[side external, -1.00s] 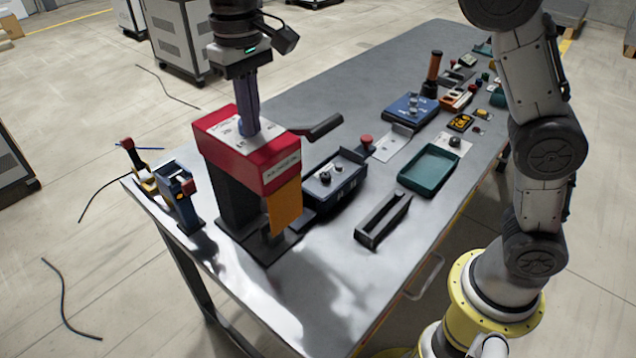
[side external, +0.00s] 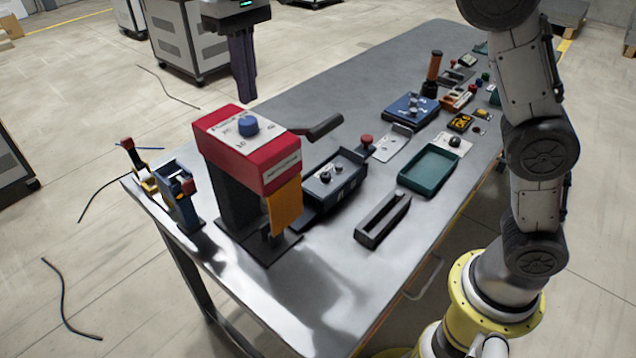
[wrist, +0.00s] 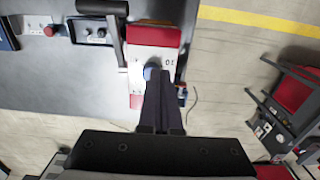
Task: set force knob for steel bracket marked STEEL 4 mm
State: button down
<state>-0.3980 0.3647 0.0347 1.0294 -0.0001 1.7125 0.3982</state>
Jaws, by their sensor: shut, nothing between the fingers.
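The blue force knob (side external: 248,126) sits on the white dial plate on top of the red press head (side external: 252,165). The plate has printed numbers around the knob, too small to read surely. My gripper (side external: 249,100) is shut and empty, above the knob and apart from it in the side view. In the wrist view, the fingers (wrist: 161,130) partly cover the knob (wrist: 151,72). A white label on the press front is not legible. I cannot pick out the steel bracket or its STEEL 4 mm mark.
The press has a dark side lever (side external: 318,128) and an orange front plate (side external: 285,206). A blue box with knobs (side external: 335,180), a dark channel tray (side external: 383,220) and a teal tray (side external: 429,170) stand to its right. The front of the table is bare.

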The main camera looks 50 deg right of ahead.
aim_at(248, 125)
jog(key=shift+d, duration=0.1)
jog(key=shift+w+d+f, duration=0.1)
jog(key=shift+d+f, duration=0.3)
jog(key=shift+f, duration=0.6)
jog(key=shift+s+d+f, duration=0.1)
jog(key=shift+d+f, duration=0.35)
jog(key=shift+f, duration=0.55)
jog(key=shift+w+d+f, duration=0.1)
jog(key=shift+d+f, duration=0.3)
jog(key=shift+f, duration=0.6)
jog(key=shift+w+a, duration=0.15)
jog(key=shift+w, duration=0.1)
jog(key=shift+s+a, duration=0.1)
jog(key=shift+a, duration=0.95)
